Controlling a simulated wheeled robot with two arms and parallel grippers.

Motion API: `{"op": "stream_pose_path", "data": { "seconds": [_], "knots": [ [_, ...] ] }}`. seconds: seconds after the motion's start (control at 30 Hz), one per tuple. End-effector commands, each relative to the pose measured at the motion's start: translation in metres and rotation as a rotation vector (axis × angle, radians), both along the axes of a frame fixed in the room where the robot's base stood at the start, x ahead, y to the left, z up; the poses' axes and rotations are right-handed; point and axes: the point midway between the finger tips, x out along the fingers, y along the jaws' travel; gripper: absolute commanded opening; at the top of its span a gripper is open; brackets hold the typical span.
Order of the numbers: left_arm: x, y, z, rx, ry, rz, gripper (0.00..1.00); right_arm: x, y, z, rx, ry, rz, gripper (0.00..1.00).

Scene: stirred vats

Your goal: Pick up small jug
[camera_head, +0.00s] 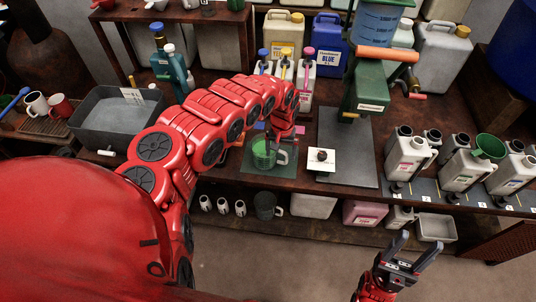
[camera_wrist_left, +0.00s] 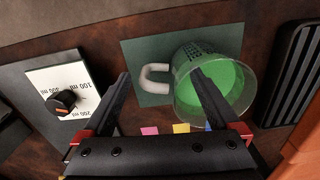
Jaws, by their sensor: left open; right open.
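A clear jug (camera_head: 262,157) with green liquid and a pale handle stands on a green mat (camera_head: 250,169) at the bench's front edge. In the left wrist view the jug (camera_wrist_left: 237,100) is partly covered by one finger, and its handle (camera_wrist_left: 147,82) points left. My left gripper (camera_wrist_left: 160,74) is open above it, with the handle in view between the two fingertips; whether they touch it cannot be told. In the head view my left gripper (camera_head: 282,143) hangs over the jug. My right gripper (camera_head: 416,247) is open and empty, low in front of the bench.
A dial card (camera_head: 321,167) lies on a grey plate (camera_head: 348,140) right of the jug, under a green dispenser (camera_head: 370,88). White canisters (camera_head: 408,158) stand further right. A grey basin (camera_head: 110,128) is at left. A darker jug (camera_head: 267,206) and mugs stand on the lower shelf.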

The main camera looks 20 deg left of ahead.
Motion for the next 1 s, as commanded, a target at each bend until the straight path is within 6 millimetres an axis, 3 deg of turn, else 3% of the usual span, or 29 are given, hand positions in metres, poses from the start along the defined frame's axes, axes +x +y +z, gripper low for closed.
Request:
{"op": "stream_pose_path", "data": {
  "seconds": [0.27,0.7,1.0],
  "knots": [
    [0.002,-0.003,-0.012,-0.002,-0.004,-0.002,0.95,0.0,0.0,0.003,0.0,0.0,0.0,0.59],
    [0.006,-0.005,-0.055,-0.002,-0.004,0.0,0.95,0.0,0.0,0.006,0.0,0.0,0.0,0.59],
    [0.006,-0.003,-0.059,0.001,-0.004,0.001,0.95,0.0,0.0,0.006,0.0,0.0,0.0,0.59]
  ]
}}
